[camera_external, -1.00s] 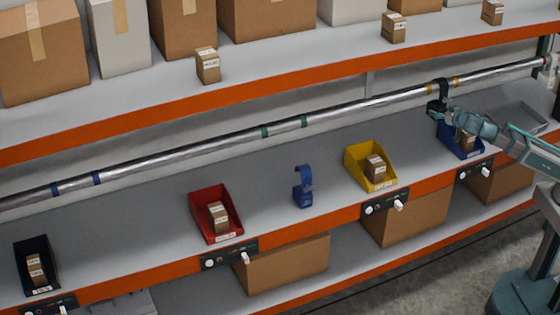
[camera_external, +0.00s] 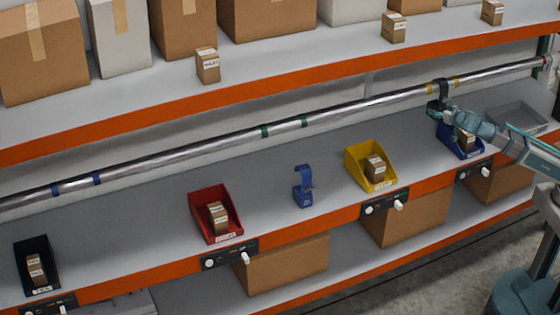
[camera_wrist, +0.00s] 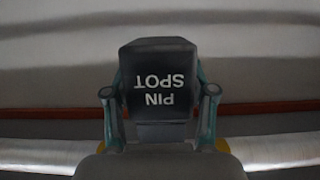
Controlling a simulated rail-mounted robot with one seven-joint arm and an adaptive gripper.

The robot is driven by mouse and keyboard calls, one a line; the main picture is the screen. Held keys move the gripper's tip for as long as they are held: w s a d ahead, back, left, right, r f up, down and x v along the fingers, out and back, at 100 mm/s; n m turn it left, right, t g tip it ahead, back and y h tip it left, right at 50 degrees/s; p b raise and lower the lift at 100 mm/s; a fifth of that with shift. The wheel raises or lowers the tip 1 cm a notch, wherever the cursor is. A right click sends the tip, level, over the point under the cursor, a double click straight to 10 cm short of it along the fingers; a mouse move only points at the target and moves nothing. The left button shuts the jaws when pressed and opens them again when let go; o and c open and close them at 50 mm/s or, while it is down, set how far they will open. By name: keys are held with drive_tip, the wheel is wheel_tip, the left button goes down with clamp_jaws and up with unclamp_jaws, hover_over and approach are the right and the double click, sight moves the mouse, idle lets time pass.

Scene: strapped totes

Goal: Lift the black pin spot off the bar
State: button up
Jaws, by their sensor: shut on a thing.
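The black pin spot (camera_external: 442,87) is at the right part of the silver bar (camera_external: 345,112), between two yellow bands. Its hook stands above the bar in the external view; I cannot tell whether it still touches the bar. In the wrist view the pin spot (camera_wrist: 158,82) fills the middle, its white PIN SPOT lettering upside down. The teal fingers of my gripper (camera_wrist: 160,98) are shut on its two sides. In the external view my gripper (camera_external: 447,115) is at the pin spot's lower body, which it mostly hides. The bar (camera_wrist: 275,152) runs behind it.
A blue clamp (camera_external: 303,188) stands on the grey shelf. Below the bar are a blue bin (camera_external: 462,152), a yellow bin (camera_external: 385,184), a red bin (camera_external: 225,238) and a black bin (camera_external: 40,290), holding small boxes. An upper shelf (camera_external: 150,110) overhangs the bar.

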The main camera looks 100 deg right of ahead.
sight(440, 101)
drive_tip(key=shift+r, duration=0.15)
drive_tip(key=shift+r+p, duration=0.75)
drive_tip(key=shift+r, duration=1.5)
drive_tip(key=shift+a, duration=0.1)
drive_tip(key=s+a+b, duration=0.2)
drive_tip(key=a, duration=0.9)
drive_tip(key=shift+s+a, duration=0.25)
drive_tip(key=shift+s, duration=0.05)
drive_tip(key=shift+f, duration=0.1)
idle(0.3)
